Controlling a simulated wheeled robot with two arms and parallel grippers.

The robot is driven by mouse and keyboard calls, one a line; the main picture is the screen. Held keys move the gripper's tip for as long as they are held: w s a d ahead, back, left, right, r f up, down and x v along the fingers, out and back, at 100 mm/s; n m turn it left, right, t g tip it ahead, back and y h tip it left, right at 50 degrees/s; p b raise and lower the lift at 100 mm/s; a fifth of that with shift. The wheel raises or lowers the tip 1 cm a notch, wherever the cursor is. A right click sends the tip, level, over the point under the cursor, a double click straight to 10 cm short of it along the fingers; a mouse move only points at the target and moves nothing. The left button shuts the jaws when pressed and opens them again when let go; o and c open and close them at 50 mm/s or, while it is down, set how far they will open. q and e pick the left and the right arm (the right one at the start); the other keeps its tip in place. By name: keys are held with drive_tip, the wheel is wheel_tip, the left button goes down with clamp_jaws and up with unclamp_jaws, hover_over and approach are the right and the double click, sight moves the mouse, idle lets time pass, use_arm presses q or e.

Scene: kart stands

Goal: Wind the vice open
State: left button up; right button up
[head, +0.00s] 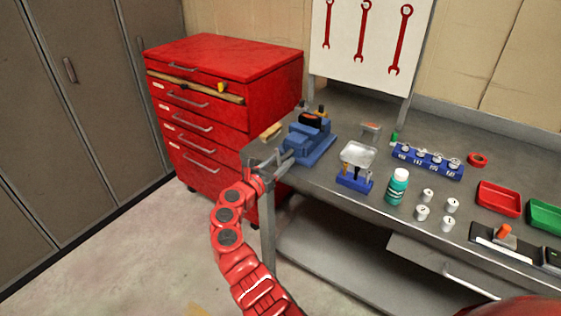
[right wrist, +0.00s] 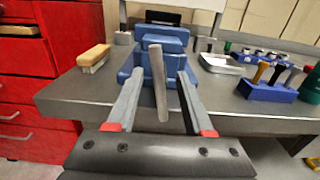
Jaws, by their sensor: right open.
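The blue vice (head: 310,143) stands at the left end of the grey workbench, and it fills the upper middle of the right wrist view (right wrist: 150,62). Its grey handle bar (right wrist: 158,85) hangs on the near side, slightly tilted from upright. My right gripper (head: 281,160) is open at the vice's near end. In the right wrist view its two fingers (right wrist: 160,78) point at the vice, one on each side of the bar, with a gap on both sides. How far apart the vice jaws are is hard to tell. My left gripper is not in view.
A wooden brush (right wrist: 94,57) lies left of the vice. A blue holder with tools (head: 354,182), a metal dish (head: 357,155) and a teal bottle (head: 397,186) stand to the right. A red drawer cabinet (head: 220,105) stands left of the workbench (head: 320,193).

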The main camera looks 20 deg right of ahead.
clamp_jaws()
drive_tip(key=shift+f+m, duration=0.1)
drive_tip(key=shift+m, duration=0.2)
idle(0.3)
drive_tip(key=m+b, duration=0.3)
drive_tip(key=m, duration=0.1)
drive_tip(key=shift+f+m, duration=0.15)
drive_tip(key=shift+m, duration=0.15)
drive_tip(key=m+b, duration=0.4)
drive_tip(key=m, duration=0.1)
drive_tip(key=shift+f, duration=0.1)
drive_tip(key=m+b, duration=0.6)
drive_tip(key=m, duration=0.1)
drive_tip(key=shift+b, duration=0.4)
drive_tip(key=shift+m+b, duration=1.2)
drive_tip(key=shift+m, duration=0.4)
drive_tip(key=shift+r, duration=0.2)
